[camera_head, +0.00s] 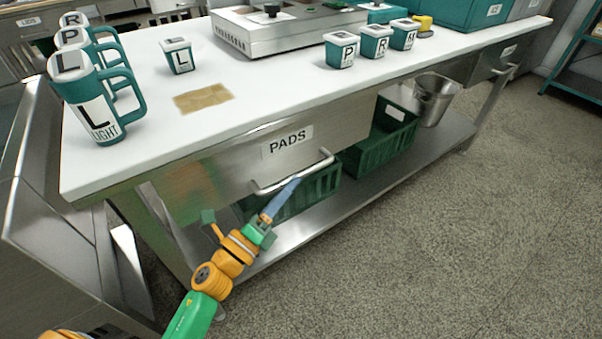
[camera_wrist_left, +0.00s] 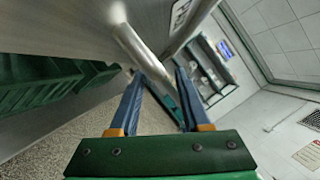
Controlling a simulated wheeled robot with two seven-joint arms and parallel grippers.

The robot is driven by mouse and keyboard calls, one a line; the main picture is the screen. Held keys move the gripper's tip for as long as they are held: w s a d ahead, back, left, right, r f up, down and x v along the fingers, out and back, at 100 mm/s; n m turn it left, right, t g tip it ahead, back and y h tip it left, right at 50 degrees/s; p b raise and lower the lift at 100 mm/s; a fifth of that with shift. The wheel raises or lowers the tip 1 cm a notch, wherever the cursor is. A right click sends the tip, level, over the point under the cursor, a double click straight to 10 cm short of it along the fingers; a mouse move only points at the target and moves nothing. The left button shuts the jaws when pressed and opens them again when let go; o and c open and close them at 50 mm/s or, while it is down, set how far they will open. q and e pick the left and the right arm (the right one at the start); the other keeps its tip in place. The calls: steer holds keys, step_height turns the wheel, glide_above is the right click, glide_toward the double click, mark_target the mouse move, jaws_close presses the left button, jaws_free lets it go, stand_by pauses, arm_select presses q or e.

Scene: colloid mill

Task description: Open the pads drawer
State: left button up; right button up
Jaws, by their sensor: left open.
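The pads drawer (camera_head: 225,178) is a steel front under the white worktop, with a "PADS" label (camera_head: 287,142). It looks closed. Its bar handle (camera_head: 300,175) runs along the lower front. My left gripper (camera_head: 294,183) is open, its blue fingertips at the middle of the handle. In the left wrist view the left gripper's fingers (camera_wrist_left: 160,74) are spread and the handle (camera_wrist_left: 136,50) reaches toward the gap between their tips. I cannot tell whether they touch it. My right gripper is not in view.
Green crates (camera_head: 376,145) and a steel bucket (camera_head: 433,100) stand on the shelf below. The worktop (camera_head: 250,85) holds teal mugs (camera_head: 95,100), small lettered containers (camera_head: 178,56) and a steel appliance (camera_head: 285,28). The speckled floor (camera_head: 430,240) in front is clear.

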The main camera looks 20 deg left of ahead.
arm_select(q)
steer(key=x, duration=0.4)
steer(key=shift+s, duration=0.1)
jaws_close()
stand_by(1.3)
